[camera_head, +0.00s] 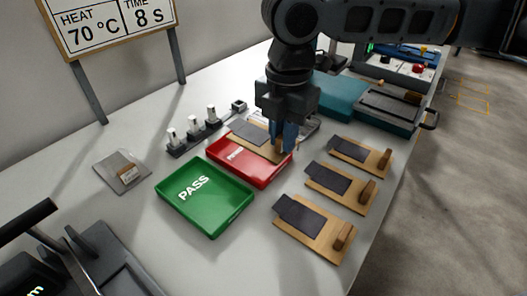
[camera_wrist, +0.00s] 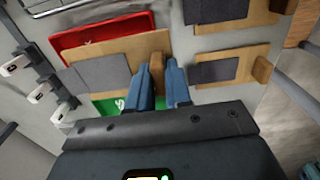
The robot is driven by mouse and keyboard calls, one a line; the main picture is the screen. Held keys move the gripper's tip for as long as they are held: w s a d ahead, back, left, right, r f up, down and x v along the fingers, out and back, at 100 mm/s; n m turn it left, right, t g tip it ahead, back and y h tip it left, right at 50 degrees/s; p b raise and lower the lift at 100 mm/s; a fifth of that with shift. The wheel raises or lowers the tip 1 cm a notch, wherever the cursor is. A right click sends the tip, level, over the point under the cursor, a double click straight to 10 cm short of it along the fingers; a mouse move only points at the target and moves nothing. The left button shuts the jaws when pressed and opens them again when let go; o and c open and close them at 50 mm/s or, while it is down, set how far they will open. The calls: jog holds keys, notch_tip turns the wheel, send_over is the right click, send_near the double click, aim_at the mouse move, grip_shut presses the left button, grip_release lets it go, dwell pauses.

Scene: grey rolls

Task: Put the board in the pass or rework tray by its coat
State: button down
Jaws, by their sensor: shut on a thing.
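My gripper (camera_head: 284,138) is shut on the wooden handle of a tan board (camera_head: 265,150) with a dark grey coat sheet (camera_head: 248,132) on it. In the head view the board overlaps the far part of the red tray (camera_head: 232,170). In the wrist view the held board (camera_wrist: 148,44) lies across the view between my fingers (camera_wrist: 164,82) and the red tray (camera_wrist: 75,42), hiding part of the green tray (camera_wrist: 112,105). The board appears above the trays; its exact height is hard to tell. The green PASS tray (camera_head: 205,195) is empty, nearer than the red one.
Three similar coated boards (camera_head: 362,155) (camera_head: 341,188) (camera_head: 315,228) lie in a row along the right table edge. A row of small posts (camera_head: 192,135) stands left of the red tray. A flat grey pouch (camera_head: 121,170) lies at left. Teal equipment (camera_head: 340,93) stands behind.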

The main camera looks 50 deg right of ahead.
aim_at(266, 142)
jog(key=w+f, duration=0.2)
jog(key=w, duration=0.1)
jog(key=shift+w+a+f, duration=0.15)
jog(key=shift+w+a, duration=0.05)
jog(key=shift+w, duration=0.1)
jog(key=shift+f+b, duration=0.3)
jog(key=shift+f, duration=1.7)
jog(key=c, duration=1.3)
grip_release()
jog(key=shift+c, duration=0.2)
notch_tip(266, 142, up, 12)
jog(key=shift+r+p, duration=0.1)
jog(key=shift+p, duration=0.65)
